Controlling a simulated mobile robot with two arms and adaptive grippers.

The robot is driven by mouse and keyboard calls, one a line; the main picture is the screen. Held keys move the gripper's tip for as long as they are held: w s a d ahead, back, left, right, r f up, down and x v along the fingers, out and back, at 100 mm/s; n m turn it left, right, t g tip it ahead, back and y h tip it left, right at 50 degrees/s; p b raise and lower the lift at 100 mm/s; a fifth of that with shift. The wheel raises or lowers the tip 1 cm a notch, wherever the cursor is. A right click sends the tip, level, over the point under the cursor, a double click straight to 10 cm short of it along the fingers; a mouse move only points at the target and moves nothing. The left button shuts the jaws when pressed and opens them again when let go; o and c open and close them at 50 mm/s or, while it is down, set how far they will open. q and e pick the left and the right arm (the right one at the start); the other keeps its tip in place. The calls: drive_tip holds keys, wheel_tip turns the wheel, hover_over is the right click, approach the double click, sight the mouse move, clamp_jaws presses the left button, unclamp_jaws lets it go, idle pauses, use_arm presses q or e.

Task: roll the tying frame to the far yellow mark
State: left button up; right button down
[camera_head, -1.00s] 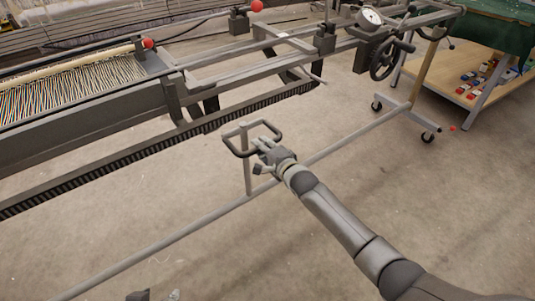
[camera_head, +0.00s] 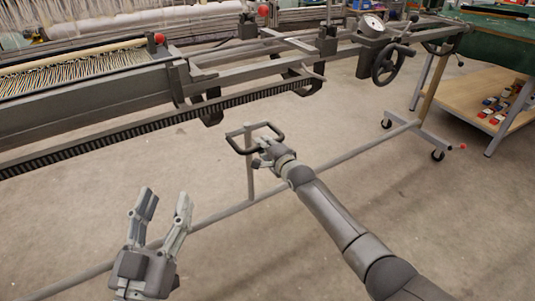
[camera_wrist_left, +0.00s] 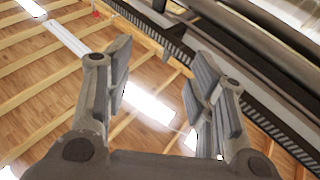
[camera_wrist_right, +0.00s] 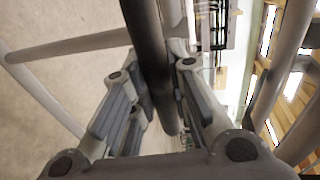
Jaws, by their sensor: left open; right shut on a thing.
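The tying frame is a long grey metal frame with a lower rail (camera_head: 340,160), a handwheel (camera_head: 391,64) and casters (camera_head: 437,155) at its far right end. A dark push handle (camera_head: 243,140) stands on a post from the rail. My right gripper (camera_head: 262,160) is shut on the handle's bar, which crosses between its fingers in the right wrist view (camera_wrist_right: 150,60). My left gripper (camera_head: 162,212) is open and empty, fingers pointing up, in front of the rail at lower left. The left wrist view shows nothing between its fingers (camera_wrist_left: 160,95). No yellow mark is visible.
A warp of coloured threads (camera_head: 75,75) lies in the long beam at the left. A wooden-shelved bench (camera_head: 480,100) with small coloured items stands at far right, close to the casters. The concrete floor (camera_head: 440,220) at right is clear.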

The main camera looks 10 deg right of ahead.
use_arm(q)
drive_tip(key=s+r+t+h+b, duration=0.1)
drive_tip(key=s+r+t+h, duration=0.1)
drive_tip(key=s+r+t, duration=0.2)
drive_tip(key=shift+r+t, duration=0.3)
drive_tip(key=shift+r, duration=1.1)
use_arm(e)
drive_tip(key=shift+w+a+r, duration=0.1)
drive_tip(key=shift+w+a, duration=0.1)
drive_tip(key=shift+w, duration=0.25)
drive_tip(key=shift+w+a+r, duration=0.1)
drive_tip(key=shift+w+a, duration=0.1)
drive_tip(key=shift+w, duration=0.2)
use_arm(q)
drive_tip(key=shift+s, duration=0.1)
use_arm(e)
drive_tip(key=c, duration=1.7)
unclamp_jaws()
drive_tip(key=o, duration=0.3)
drive_tip(key=shift+w+a+f, duration=0.1)
use_arm(q)
drive_tip(key=shift+a, duration=0.1)
use_arm(e)
drive_tip(key=shift+o, duration=0.2)
use_arm(q)
drive_tip(key=shift+f, duration=0.1)
use_arm(e)
drive_tip(key=shift+f, duration=0.15)
drive_tip(key=v, duration=1.2)
